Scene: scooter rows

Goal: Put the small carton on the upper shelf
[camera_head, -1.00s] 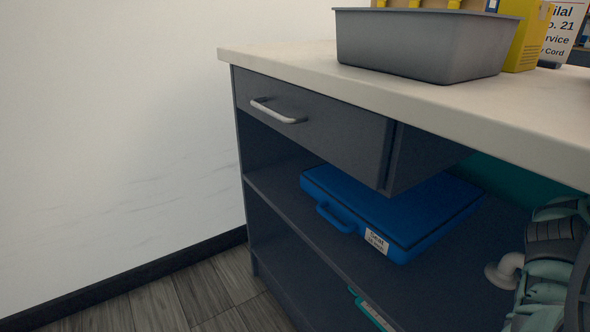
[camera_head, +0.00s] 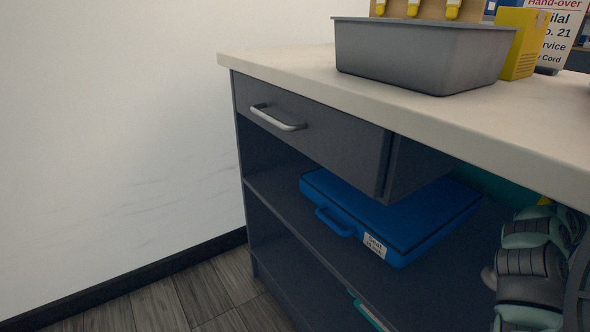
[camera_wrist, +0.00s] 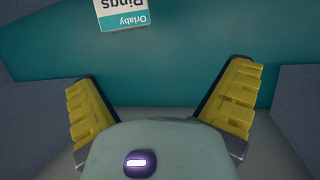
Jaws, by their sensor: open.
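A white and teal carton (camera_wrist: 122,14) marked "Orlaby Rings" shows upside down at the top of the wrist view, cut off by the frame edge. It is in front of a teal panel. My gripper (camera_wrist: 160,78) has its yellow fingers spread wide, with nothing between them; the carton is beyond the fingertips, apart from them. In the head view my arm is at the lower right, beside the cabinet opening, and the carton is not visible there. The cabinet's upper shelf (camera_head: 268,200) is under the drawer and bears a blue case (camera_head: 390,215).
A drawer (camera_head: 310,130) with a silver handle hangs above the shelf. The countertop (camera_head: 290,68) holds a grey bin (camera_head: 420,55), a yellow box (camera_head: 522,45) and a sign (camera_head: 562,32). A teal item (camera_head: 366,312) sits on the lower shelf. Grey walls flank the wrist view.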

